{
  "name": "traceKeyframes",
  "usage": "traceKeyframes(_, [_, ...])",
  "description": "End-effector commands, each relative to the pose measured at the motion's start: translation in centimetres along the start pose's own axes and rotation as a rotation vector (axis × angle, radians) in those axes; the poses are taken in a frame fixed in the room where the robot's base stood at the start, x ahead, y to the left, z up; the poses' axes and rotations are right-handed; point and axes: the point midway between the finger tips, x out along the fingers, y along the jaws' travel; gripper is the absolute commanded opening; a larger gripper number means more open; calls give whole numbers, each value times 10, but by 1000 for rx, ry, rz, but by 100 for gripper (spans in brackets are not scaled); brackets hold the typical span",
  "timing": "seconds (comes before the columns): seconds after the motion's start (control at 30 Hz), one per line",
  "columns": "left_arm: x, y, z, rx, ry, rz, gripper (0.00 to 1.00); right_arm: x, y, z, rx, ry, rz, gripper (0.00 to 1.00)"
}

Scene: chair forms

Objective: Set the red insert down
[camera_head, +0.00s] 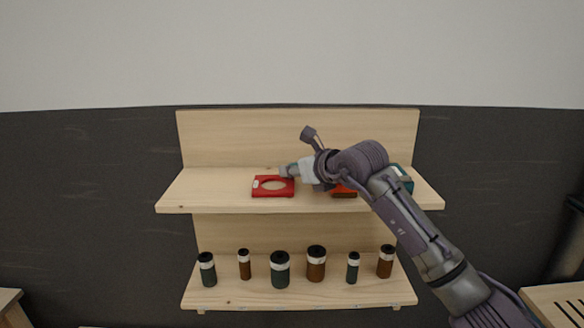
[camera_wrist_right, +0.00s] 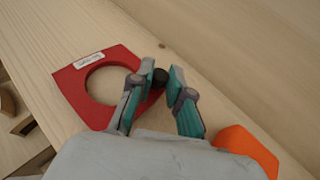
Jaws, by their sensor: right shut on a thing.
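The red insert (camera_head: 266,193) is a flat red plate with a large round hole and a small white label. In the head view it appears at the upper shelf, left of centre; whether it touches the board or is just above it, I cannot tell. My right gripper (camera_head: 287,171) is at its right end. In the wrist view the insert (camera_wrist_right: 75,94) lies left of the fingers. The teal fingers of my right gripper (camera_wrist_right: 160,82) are shut on a dark round knob at the insert's edge. My left gripper is out of view.
The upper shelf (camera_head: 215,190) is bare left of the insert. An orange-red piece (camera_head: 343,191) sits to its right, also in the wrist view (camera_wrist_right: 245,148). A teal piece (camera_head: 405,177) is partly behind my arm. Several capped bottles (camera_head: 316,268) stand on the lower shelf.

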Motion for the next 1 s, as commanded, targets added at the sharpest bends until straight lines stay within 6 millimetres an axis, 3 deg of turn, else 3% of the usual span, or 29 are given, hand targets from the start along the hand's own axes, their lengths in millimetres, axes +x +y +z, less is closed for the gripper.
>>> traceKeyframes(0.17, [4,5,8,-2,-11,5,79,1,0,-3,0,0,0,0])
traceKeyframes(0.2, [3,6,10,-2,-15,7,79,1,0,-2,0,0,0,21])
traceKeyframes(0.33, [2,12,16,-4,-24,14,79,1,0,-2,0,1,0,42])
traceKeyframes(0.73, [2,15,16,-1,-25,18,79,-3,-1,-1,0,0,0,42])
traceKeyframes(1.0, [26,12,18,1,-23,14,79,-54,-1,-4,-3,-3,-2,42])
